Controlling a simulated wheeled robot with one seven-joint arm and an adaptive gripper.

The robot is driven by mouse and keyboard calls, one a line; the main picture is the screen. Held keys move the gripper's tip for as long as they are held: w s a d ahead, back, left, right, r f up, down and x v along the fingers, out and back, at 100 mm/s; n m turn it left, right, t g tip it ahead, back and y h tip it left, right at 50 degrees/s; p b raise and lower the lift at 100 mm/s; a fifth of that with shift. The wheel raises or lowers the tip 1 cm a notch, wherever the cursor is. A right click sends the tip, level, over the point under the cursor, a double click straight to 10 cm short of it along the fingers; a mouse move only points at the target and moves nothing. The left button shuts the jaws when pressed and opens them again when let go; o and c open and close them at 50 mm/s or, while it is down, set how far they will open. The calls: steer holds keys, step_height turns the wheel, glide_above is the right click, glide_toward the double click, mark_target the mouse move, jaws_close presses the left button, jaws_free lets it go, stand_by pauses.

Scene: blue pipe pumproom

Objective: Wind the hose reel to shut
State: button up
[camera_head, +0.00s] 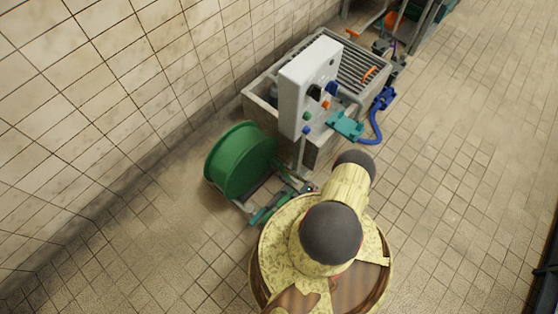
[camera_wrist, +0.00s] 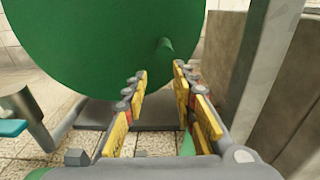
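The hose reel is a large green drum (camera_head: 241,160) on a low grey frame, left of my arm in the head view. In the wrist view its green round side (camera_wrist: 95,45) fills the upper left. A short green handle peg (camera_wrist: 165,48) sticks out of that side toward me. My gripper (camera_wrist: 158,80) is open, with its yellow-padded fingers apart and nothing between them. The peg lies just beyond the fingertips, in line with the gap; I cannot tell any contact.
A grey control panel (camera_head: 312,80) with coloured knobs stands behind the reel, on a concrete trough (camera_head: 262,102) with a grating. A blue hose (camera_head: 377,128) hangs at its right. A grey post (camera_wrist: 262,70) stands close right of my gripper.

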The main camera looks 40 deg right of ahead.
mark_target(278, 166)
steer(key=shift+o, duration=1.1)
steer(key=shift+w+d+r+n+t, duration=0.1)
steer(key=shift+d+r+n+t, duration=0.1)
steer(key=shift+r, duration=0.25)
steer(key=shift+w+d+r+n+t, duration=0.1)
steer(key=shift+r+n, duration=0.1)
steer(key=shift+r, duration=0.25)
steer(key=shift+w+a+b, duration=0.15)
steer(key=shift+w+b, duration=0.1)
steer(key=shift+w, duration=1)
steer(key=shift+w+a+b, duration=0.2)
steer(key=shift+w+b, duration=0.05)
steer(key=shift+w, duration=1.05)
steer(key=shift+w+a+b, duration=0.15)
steer(key=shift+w+b, duration=0.1)
steer(key=shift+w, duration=1)
steer(key=c, duration=0.3)
jaws_close()
